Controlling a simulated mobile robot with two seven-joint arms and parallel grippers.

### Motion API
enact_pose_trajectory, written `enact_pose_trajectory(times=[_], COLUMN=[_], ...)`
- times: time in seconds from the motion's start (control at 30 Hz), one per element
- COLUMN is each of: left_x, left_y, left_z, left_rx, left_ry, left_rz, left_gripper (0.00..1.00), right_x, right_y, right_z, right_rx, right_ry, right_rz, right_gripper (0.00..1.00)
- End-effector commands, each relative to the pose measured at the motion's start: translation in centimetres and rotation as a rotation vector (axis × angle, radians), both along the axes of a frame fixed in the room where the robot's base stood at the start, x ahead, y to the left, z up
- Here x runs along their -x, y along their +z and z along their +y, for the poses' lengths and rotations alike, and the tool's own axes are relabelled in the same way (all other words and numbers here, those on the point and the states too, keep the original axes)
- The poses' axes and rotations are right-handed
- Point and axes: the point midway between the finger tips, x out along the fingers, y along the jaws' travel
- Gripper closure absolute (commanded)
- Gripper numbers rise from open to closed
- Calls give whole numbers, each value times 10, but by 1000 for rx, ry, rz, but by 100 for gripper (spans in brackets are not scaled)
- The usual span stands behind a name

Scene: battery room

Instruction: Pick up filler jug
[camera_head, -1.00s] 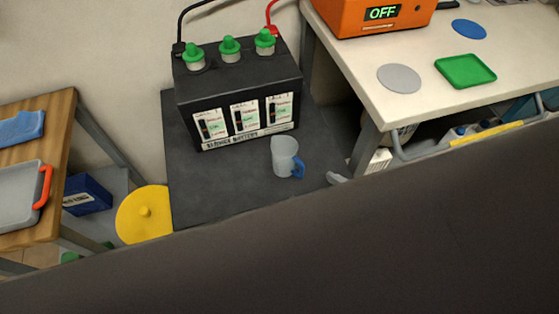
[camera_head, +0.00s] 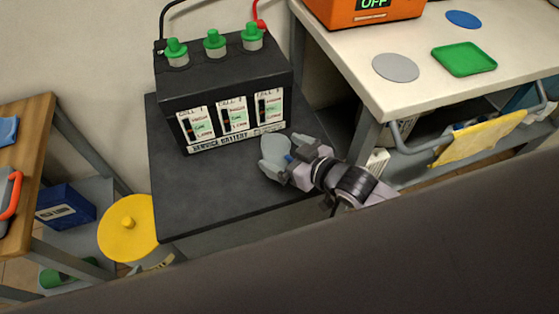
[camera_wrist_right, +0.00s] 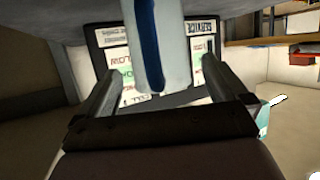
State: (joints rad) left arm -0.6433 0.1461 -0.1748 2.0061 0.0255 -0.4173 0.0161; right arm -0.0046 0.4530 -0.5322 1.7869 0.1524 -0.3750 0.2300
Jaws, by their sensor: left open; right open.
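The filler jug (camera_head: 274,150) is a pale translucent cup with a blue handle. It stands on the dark stand in front of the battery (camera_head: 230,95), partly hidden by my gripper. My right gripper (camera_head: 288,158) is at the jug's right, handle side, fingers spread around the handle area. In the right wrist view, the jug (camera_wrist_right: 174,45) with its blue handle strip (camera_wrist_right: 149,45) shows between the two open fingers (camera_wrist_right: 160,75), with visible gaps on both sides. My left gripper is not in view.
The dark stand top (camera_head: 200,195) is clear left of the jug. A white bench (camera_head: 420,85) with a green tray (camera_head: 464,59) and a grey disc (camera_head: 396,67) stands at right. A yellow round lid (camera_head: 128,228) is at lower left, near a wooden table (camera_head: 38,140).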

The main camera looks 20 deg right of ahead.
Motion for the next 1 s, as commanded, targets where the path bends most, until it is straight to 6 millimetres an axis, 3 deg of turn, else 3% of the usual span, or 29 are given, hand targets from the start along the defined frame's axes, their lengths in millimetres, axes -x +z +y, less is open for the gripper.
enact_pose_trajectory(times=[0.13, 0.4, 0.57, 0.6, 1.0], left_x=[-1, -1, -1, -1, -1], left_y=[-3, -1, -1, -1, 1], left_z=[0, 0, 0, 0, 0], left_rx=[1, 0, 0, 0, -1], left_ry=[1, 0, 0, 0, -1], left_rz=[1, 0, 0, 0, -1], left_gripper=[32, 32, 32, 32, 32], right_x=[-10, -11, -11, -11, -11], right_y=[-5, -6, -6, -6, 2], right_z=[6, 7, 7, 7, 6], right_rx=[-1, 0, 0, 0, 0], right_ry=[1, 1, 1, 1, 1], right_rz=[-1, 0, 0, 0, -1], right_gripper=[0, 3, 55, 60, 61])
